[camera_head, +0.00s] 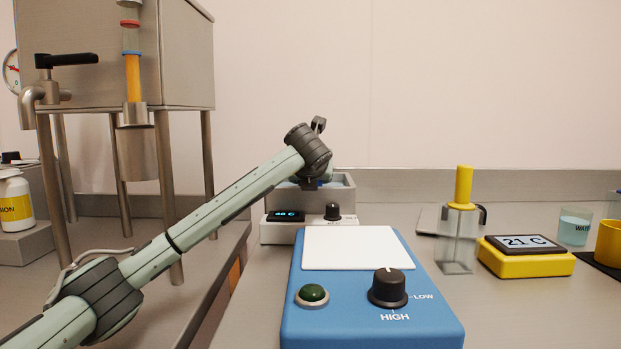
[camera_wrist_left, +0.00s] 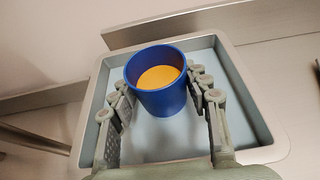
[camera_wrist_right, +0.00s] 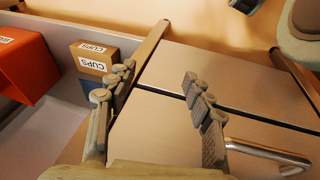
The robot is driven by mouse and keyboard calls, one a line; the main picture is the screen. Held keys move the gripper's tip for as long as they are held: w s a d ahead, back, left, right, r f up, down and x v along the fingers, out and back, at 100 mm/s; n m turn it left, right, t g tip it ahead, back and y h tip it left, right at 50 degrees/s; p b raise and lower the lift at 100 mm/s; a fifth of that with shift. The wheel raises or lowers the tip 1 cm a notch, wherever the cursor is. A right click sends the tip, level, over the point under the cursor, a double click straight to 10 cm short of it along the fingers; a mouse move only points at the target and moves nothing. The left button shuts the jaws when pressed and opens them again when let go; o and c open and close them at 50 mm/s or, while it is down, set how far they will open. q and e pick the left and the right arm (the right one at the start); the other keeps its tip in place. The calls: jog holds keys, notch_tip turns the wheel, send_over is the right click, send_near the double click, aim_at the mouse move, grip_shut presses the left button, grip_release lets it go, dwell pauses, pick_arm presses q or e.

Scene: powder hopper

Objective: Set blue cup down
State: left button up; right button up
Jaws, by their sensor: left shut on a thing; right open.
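The blue cup (camera_wrist_left: 155,99) has orange contents and is upright between the fingers of my left gripper (camera_wrist_left: 161,90), which is shut on it. In the left wrist view the cup is inside the outline of a grey square basin (camera_wrist_left: 88,120) with a pale blue floor. I cannot tell whether its base touches that floor. In the head view my left gripper (camera_head: 312,180) is at the basin (camera_head: 345,196) behind the blue device, and the cup is mostly hidden. My right gripper (camera_wrist_right: 157,85) is open and empty in the right wrist view.
A blue device (camera_head: 372,318) with a white plate stands in front of the basin. A clear container with a yellow plunger (camera_head: 463,187) and a yellow thermometer block (camera_head: 525,262) stand right. A CUPS box (camera_wrist_right: 92,57) and an orange bin (camera_wrist_right: 25,65) are beside my right gripper.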

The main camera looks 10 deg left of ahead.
jog(key=shift+r, duration=0.1)
pick_arm(q)
jog(key=shift+f, duration=0.15)
jog(key=shift+b, duration=0.3)
pick_arm(e)
jog(key=shift+r, duration=0.75)
pick_arm(q)
jog(key=shift+f, duration=0.1)
pick_arm(e)
jog(key=shift+s+r, duration=0.1)
jog(key=shift+s, duration=0.05)
